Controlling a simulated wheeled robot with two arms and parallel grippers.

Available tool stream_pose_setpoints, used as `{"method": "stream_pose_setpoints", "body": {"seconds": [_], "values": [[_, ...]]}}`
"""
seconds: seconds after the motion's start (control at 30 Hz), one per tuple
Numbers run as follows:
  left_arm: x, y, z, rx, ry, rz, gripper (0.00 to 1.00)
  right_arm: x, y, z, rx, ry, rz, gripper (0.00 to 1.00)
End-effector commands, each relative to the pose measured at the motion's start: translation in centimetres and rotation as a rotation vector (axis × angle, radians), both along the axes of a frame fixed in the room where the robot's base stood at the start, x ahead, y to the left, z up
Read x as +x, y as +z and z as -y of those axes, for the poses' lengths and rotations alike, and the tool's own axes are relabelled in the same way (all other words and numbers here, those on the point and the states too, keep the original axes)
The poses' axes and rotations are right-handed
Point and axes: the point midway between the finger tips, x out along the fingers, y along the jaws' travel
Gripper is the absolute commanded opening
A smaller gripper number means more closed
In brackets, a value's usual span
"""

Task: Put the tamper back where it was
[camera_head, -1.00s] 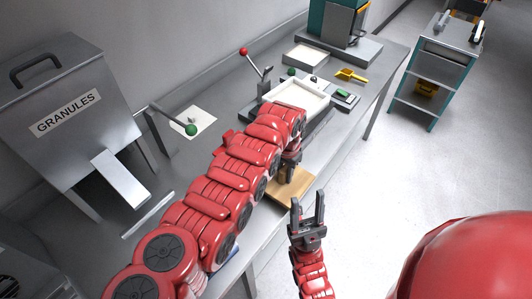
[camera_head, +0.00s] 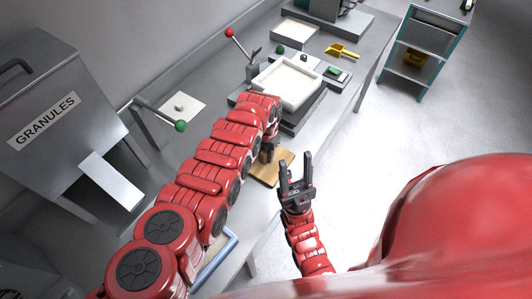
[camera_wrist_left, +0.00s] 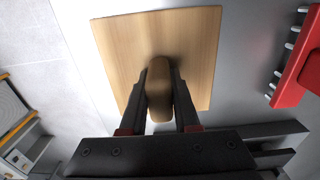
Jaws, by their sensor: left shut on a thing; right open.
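The tamper shows in the left wrist view as a rounded brown handle (camera_wrist_left: 158,88) seen from its end. My left gripper (camera_wrist_left: 159,95) is shut on it, one finger on each side. Below is a square light-wood board (camera_wrist_left: 112,45), which also lies on the bench in the head view (camera_head: 285,172). In the head view my left gripper (camera_head: 268,150) is above the board, partly hidden by its own arm. The tamper's lower end is hidden, so I cannot tell if it touches the board. My right gripper (camera_head: 296,178) is open and empty, just in front of the bench.
A white-filled tray (camera_head: 288,85) on a dark base stands beyond the board. A red-knobbed lever (camera_head: 230,33), a green-knobbed lever (camera_head: 180,126), a yellow scoop (camera_head: 342,51) and the granules hopper (camera_head: 45,115) are on the bench. A shelf cart (camera_head: 420,65) stands at upper right.

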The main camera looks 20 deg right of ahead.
Motion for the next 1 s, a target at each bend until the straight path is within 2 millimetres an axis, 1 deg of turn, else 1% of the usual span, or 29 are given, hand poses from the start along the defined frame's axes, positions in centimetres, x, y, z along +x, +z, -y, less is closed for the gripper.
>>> {"method": "stream_pose_setpoints", "body": {"seconds": [0.03,0.07,0.2,0.23,0.47,0.57,0.67,0.77,0.8,0.87,1.0], "values": [[0.0,-0.3,0.0,-0.001,0.000,0.001,0.00,0.0,-0.4,0.0,0.000,0.000,0.000,0.50],[0.0,-0.3,0.0,-0.001,0.000,0.001,0.32,0.0,-0.3,0.0,0.000,0.000,0.000,0.50],[0.0,-0.2,0.0,0.000,0.001,0.000,0.57,0.0,-0.2,0.0,0.000,0.000,0.000,0.50],[0.0,-0.2,0.0,0.000,0.000,0.000,0.60,0.0,-0.2,0.0,0.000,0.000,0.000,0.50],[0.0,-0.2,0.0,0.000,0.000,0.000,0.60,0.0,-0.2,0.0,0.000,0.000,0.000,0.50],[0.0,0.2,0.0,0.000,0.000,0.000,0.60,0.0,0.2,0.0,0.000,0.000,0.000,0.50],[0.1,1.3,-0.1,-0.001,0.002,-0.001,0.60,0.0,1.1,0.0,0.000,0.000,0.000,0.50],[0.1,3.2,-0.1,0.000,0.003,-0.002,0.60,0.0,2.5,0.0,0.000,0.000,0.000,0.50],[0.1,4.1,-0.3,0.002,0.003,-0.002,0.60,0.0,3.1,0.0,0.000,0.000,0.000,0.50],[0.1,4.5,0.0,-0.001,0.000,-0.002,0.60,0.0,2.5,0.0,0.000,0.000,0.001,0.50],[0.2,6.7,-0.2,0.000,0.002,0.004,0.60,0.0,2.6,0.0,0.000,0.000,0.000,0.50]]}}
